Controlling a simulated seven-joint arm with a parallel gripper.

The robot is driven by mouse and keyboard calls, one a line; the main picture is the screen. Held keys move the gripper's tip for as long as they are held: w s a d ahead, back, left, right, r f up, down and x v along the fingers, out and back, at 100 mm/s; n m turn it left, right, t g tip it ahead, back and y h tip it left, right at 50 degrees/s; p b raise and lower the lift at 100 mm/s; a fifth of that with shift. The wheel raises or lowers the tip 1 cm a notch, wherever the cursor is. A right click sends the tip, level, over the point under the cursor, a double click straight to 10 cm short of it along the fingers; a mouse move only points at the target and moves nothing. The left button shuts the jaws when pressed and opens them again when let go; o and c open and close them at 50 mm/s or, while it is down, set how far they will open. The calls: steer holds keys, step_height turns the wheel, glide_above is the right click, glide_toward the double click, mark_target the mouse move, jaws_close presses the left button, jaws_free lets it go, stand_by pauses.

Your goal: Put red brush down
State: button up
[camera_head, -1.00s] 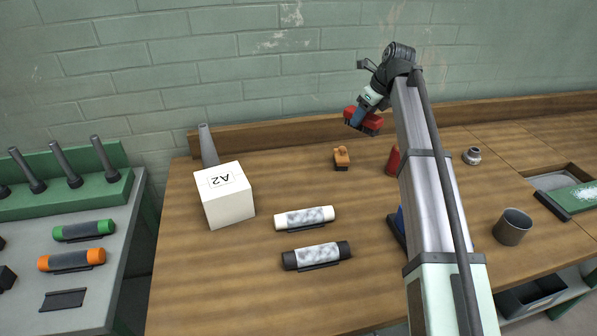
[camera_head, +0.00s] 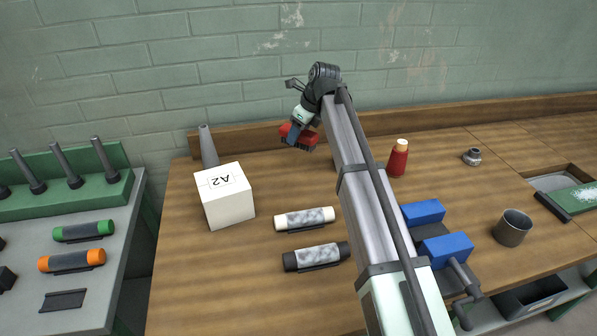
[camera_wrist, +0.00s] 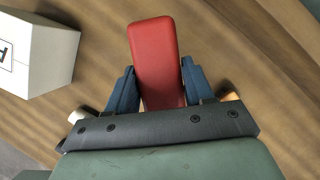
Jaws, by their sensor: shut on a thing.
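The red brush (camera_head: 299,136) is held by my gripper (camera_head: 294,131) above the back part of the wooden table (camera_head: 185,270), near the wall. Its dark underside faces down in the head view. In the wrist view the red brush (camera_wrist: 155,58) lies between the two blue fingers of my gripper (camera_wrist: 157,85), which are shut on its sides. The brush looks clear of the tabletop, but its exact height is hard to tell.
A white box marked A2 (camera_head: 228,200) stands to the left. A white roll (camera_head: 304,218) and a black roll (camera_head: 316,256) lie nearer the front. A red bottle (camera_head: 398,160), a blue clamp-like tool (camera_head: 445,250) and a grey cup (camera_head: 512,228) are to the right.

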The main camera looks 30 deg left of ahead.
mark_target(312, 134)
steer(key=shift+f, duration=5.2)
steer(key=shift+f, duration=0.1)
steer(key=o, duration=1.1)
steer(key=shift+c, duration=0.2)
steer(key=v, duration=1.2)
